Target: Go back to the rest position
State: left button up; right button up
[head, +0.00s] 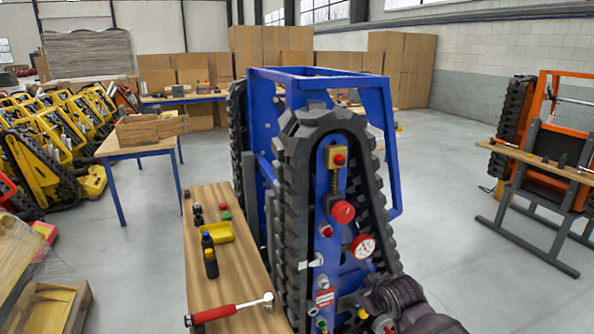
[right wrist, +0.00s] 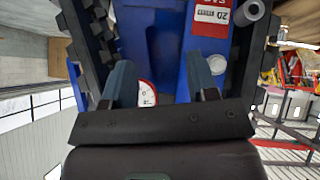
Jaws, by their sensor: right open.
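My right gripper (right wrist: 160,82) is open in the right wrist view, with its two blue-grey fingers apart and nothing seen between them. It faces the blue tracked carrier (head: 325,205), which stands upright in the middle of the head view. The carrier's dial (head: 363,246) is white with a red rim; part of it also shows beside the left finger in the right wrist view (right wrist: 147,93). My dark right arm enters the head view at the bottom right, close to the carrier's lower panel; its fingertips cannot be made out there. My left gripper is in neither view.
A wooden bench (head: 235,270) along the carrier's left side holds a red torque wrench (head: 229,309), a yellow tray (head: 218,232) and dark bottles. An orange carrier (head: 555,150) stands at the right. Yellow carriers (head: 50,150) crowd the left. Open grey floor lies between.

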notch_tip(320, 180, up, 4)
jog(key=t+y, duration=0.1)
jog(key=t, duration=0.2)
jog(key=s+d+f+m+h, duration=0.1)
jog(key=s+f, duration=0.4)
jog(key=s, duration=0.6)
jog(key=s+d+f+m, duration=0.2)
jog(key=s+d+f, duration=0.2)
jog(key=s, duration=0.7)
jog(key=s+d+f+m+h, duration=0.1)
jog(key=s+d+f, duration=0.1)
jog(key=s+f, duration=0.4)
jog(key=s, duration=0.5)
jog(key=shift+d+m+h, duration=0.25)
jog(key=shift+m+h, duration=0.05)
jog(key=shift+m, duration=0.1)
